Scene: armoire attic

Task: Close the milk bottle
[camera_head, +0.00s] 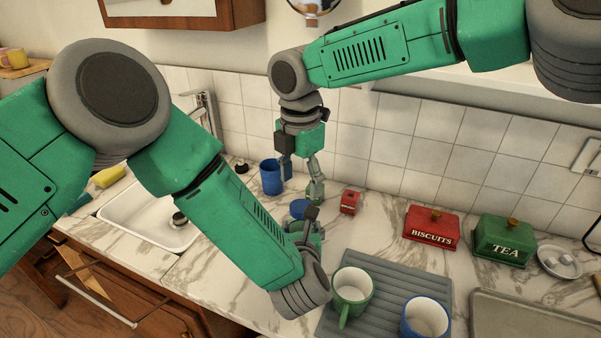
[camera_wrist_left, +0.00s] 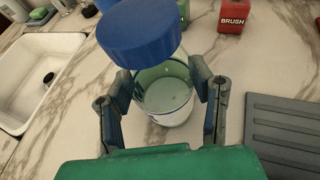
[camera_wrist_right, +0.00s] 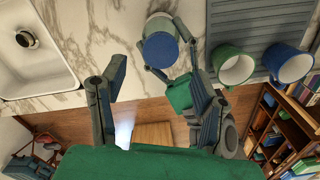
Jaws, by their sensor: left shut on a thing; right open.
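The milk bottle (camera_wrist_left: 166,92) is clear glass with a pale bottom and stands on the marble counter in the left wrist view. A blue round cap (camera_wrist_left: 140,32) covers its top there; I cannot tell whether it is seated or only resting. The cap also shows in the head view (camera_head: 299,208) and the right wrist view (camera_wrist_right: 160,50). My left gripper (camera_head: 304,226) is low at the counter, shut on the bottle's body. My right gripper (camera_head: 300,184) points down above the cap, open and empty, its fingers apart from it. The left gripper hides most of the bottle in the head view.
A blue mug (camera_head: 269,178) stands behind, left of the right gripper. A red brush box (camera_head: 349,201) is close on the right. A grey mat (camera_head: 385,285) holds a green mug (camera_head: 352,288) and a blue-and-white mug (camera_head: 425,318). The sink (camera_head: 150,222) is left.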

